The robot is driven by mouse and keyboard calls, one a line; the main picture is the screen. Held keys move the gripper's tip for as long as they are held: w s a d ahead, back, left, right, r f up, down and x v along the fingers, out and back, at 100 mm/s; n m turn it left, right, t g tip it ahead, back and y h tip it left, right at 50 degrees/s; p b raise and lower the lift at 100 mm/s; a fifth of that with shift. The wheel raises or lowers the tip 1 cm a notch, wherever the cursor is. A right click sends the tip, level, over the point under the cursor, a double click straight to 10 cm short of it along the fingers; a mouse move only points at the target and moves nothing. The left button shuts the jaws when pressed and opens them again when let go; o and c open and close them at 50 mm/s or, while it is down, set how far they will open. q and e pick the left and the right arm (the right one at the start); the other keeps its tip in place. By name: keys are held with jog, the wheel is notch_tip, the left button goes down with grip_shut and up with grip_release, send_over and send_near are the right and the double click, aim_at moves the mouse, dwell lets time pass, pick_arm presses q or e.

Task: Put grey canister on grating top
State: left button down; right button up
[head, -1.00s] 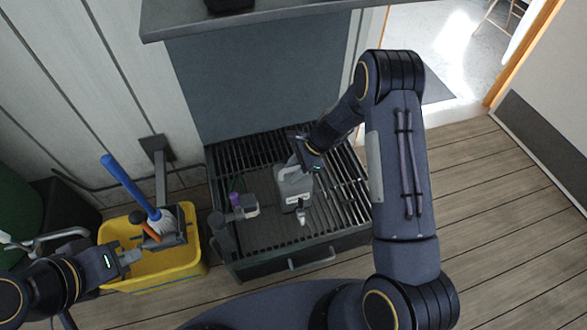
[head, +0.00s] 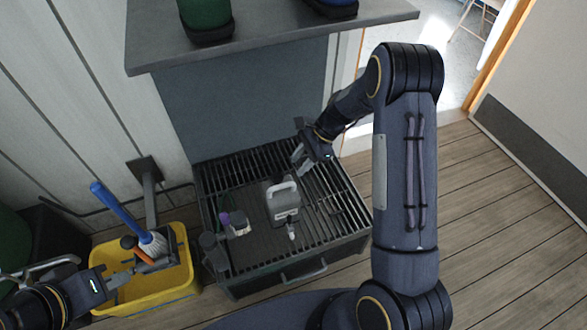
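My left gripper (head: 128,275) is at the lower left, over the yellow bucket (head: 180,284). Whether its fingers are apart or closed on something is unclear.
A small purple-topped item (head: 224,217), a small grey item (head: 240,226) and a dark cylinder (head: 212,248) are left of the canister. The bucket holds a blue-handled brush (head: 120,211). A grey counter (head: 270,38) overhangs behind. The grating's right side is clear.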

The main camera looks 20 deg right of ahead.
jog(key=s+r+n+t, duration=0.1)
jog(key=s+r+n, duration=0.3)
jog(key=s+r, duration=0.45)
jog(key=s+r+n+t, duration=0.2)
jog(key=s+r+n, duration=0.25)
jog(key=r, duration=0.65)
jog(key=s+r+n+t+h, duration=0.1)
jog(key=s+n, duration=0.6)
jog(key=s, duration=0.8)
jog(key=shift+a+t+h, duration=0.15)
jog(key=shift+t+h, duration=0.55)
jog(key=shift+h, duration=0.1)
jog(key=shift+r+n, duration=0.1)
jog(key=shift+n, duration=0.15)
